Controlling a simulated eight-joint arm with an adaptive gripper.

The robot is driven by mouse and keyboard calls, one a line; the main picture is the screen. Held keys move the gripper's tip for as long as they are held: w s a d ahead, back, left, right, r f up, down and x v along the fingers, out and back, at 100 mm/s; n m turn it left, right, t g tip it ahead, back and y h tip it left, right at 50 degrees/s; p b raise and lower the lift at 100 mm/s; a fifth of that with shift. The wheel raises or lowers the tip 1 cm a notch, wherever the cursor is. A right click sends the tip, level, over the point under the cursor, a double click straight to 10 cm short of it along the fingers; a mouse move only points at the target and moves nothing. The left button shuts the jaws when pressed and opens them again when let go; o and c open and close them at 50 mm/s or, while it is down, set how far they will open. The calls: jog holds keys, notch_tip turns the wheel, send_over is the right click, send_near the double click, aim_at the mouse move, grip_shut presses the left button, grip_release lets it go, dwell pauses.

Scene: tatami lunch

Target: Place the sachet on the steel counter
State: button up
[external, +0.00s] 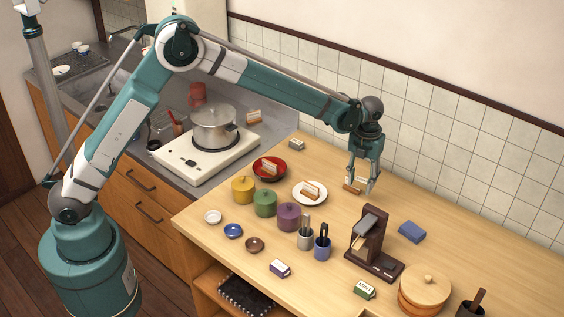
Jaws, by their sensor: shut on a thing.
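My gripper (361,184) hangs pointing down over the back of the wooden table (440,262), near the tiled wall. It is shut on a small white and orange-brown piece (351,188), which looks like the sachet. The fingers partly hide it, and I cannot tell whether it touches the table. The grey steel counter (278,124) is to the left, around the white stove. A similar white and orange-brown piece (254,116) is on that counter, right of the pot.
A pot (214,128) sits on the stove (190,158). A red bowl (258,175) and a white plate (318,199) hold similar pieces. Coloured jars, utensil cups and a dark stand (370,232) crowd the table's middle. Bare steel shows right of the stove.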

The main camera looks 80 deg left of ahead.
jog(key=s+a+n, duration=0.1)
jog(key=s+a, duration=0.1)
jog(key=a, duration=0.6)
jog(key=s+a+n, duration=0.1)
jog(key=s+a, duration=0.2)
jog(key=a, duration=0.4)
jog(key=n, duration=0.5)
send_over(271, 136)
jog(key=shift+a+r, duration=0.1)
jog(key=shift+r, duration=0.05)
jog(key=shift+w, duration=0.1)
jog(key=shift+f+b, duration=0.3)
jog(key=shift+f, duration=2.85)
jog(key=shift+f, duration=1.9)
jog(key=shift+f, duration=0.15)
jog(key=o, duration=0.7)
